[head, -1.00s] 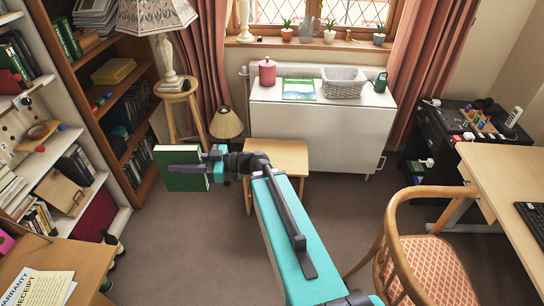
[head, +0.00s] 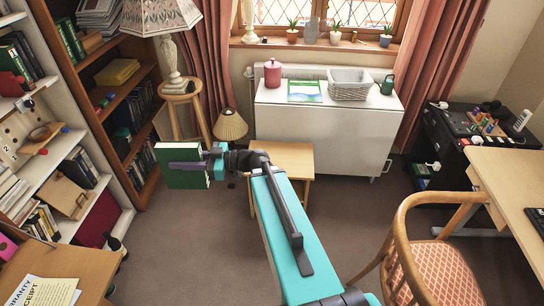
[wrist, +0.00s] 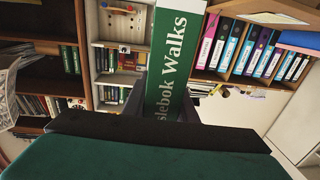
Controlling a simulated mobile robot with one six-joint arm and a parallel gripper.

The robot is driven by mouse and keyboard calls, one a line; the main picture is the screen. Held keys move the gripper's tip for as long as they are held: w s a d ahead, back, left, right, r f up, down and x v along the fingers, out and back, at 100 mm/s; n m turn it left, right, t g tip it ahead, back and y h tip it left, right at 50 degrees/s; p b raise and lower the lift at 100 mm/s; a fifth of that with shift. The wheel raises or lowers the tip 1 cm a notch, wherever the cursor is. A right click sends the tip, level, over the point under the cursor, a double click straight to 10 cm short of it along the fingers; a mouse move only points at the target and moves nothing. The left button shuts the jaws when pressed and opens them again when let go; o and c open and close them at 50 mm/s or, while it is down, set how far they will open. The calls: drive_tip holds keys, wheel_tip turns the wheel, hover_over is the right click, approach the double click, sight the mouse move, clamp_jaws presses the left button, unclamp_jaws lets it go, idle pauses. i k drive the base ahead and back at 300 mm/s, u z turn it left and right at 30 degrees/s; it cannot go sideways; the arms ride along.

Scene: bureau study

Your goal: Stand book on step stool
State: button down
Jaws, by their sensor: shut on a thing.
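A green book (head: 183,177) is held upright in my gripper (head: 200,160), with its white page edge on top in the head view. In the wrist view its green spine (wrist: 170,75) shows white lettering ending in "Walks". My gripper is shut on the book. The wooden step stool (head: 291,160) stands on the carpet in front of the white cabinet, right of the book. My arm hides part of the stool. The book is apart from the stool, off its left side.
A round stool with a lamp (head: 181,88) and a small shaded lamp (head: 230,125) stand behind the book. The dark bookcase (head: 118,100) is close on the left. A wooden armchair (head: 430,250) is at the right. Carpet (head: 180,250) is clear in front.

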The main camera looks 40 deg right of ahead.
sight(295, 165)
drive_tip(key=i, duration=0.85)
drive_tip(key=z, duration=0.05)
